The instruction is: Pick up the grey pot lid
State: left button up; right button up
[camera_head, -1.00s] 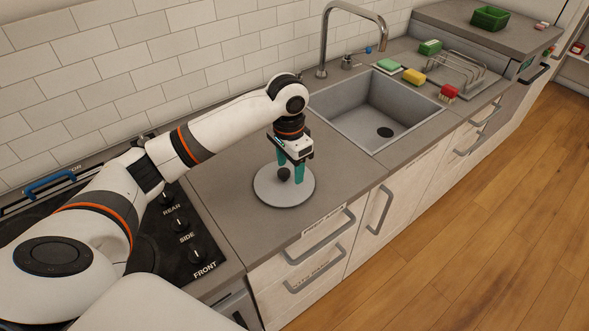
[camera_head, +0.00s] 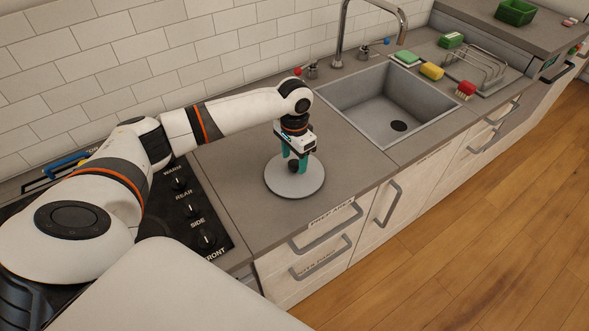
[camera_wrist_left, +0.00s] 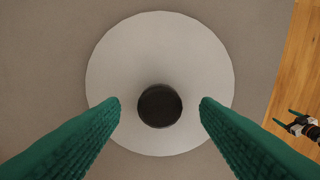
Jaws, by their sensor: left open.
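The grey pot lid (camera_head: 286,184) is a flat round disc with a dark knob (camera_wrist_left: 160,106). It lies on the grey worktop between the stove and the sink. My left gripper (camera_head: 295,167) is directly above it, pointing down, with its teal fingers on either side of the knob. In the left wrist view the lid (camera_wrist_left: 160,45) is centred, and the left gripper (camera_wrist_left: 160,100) is open with a gap on each side of the knob. My right gripper (camera_wrist_left: 282,118) shows small at the right edge of the wrist view, over the floor, with its fingers apart and empty.
The sink (camera_head: 385,110) and its faucet (camera_head: 372,15) are to the right of the lid. The stove (camera_head: 190,215) with its knobs is to the left. A yellow sponge (camera_head: 431,71) and a dish rack (camera_head: 478,66) stand beyond the sink. The worktop around the lid is clear.

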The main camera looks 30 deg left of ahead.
pick_arm(q)
jog(key=shift+f, duration=1.1)
grip_shut()
jog(key=shift+r, duration=0.1)
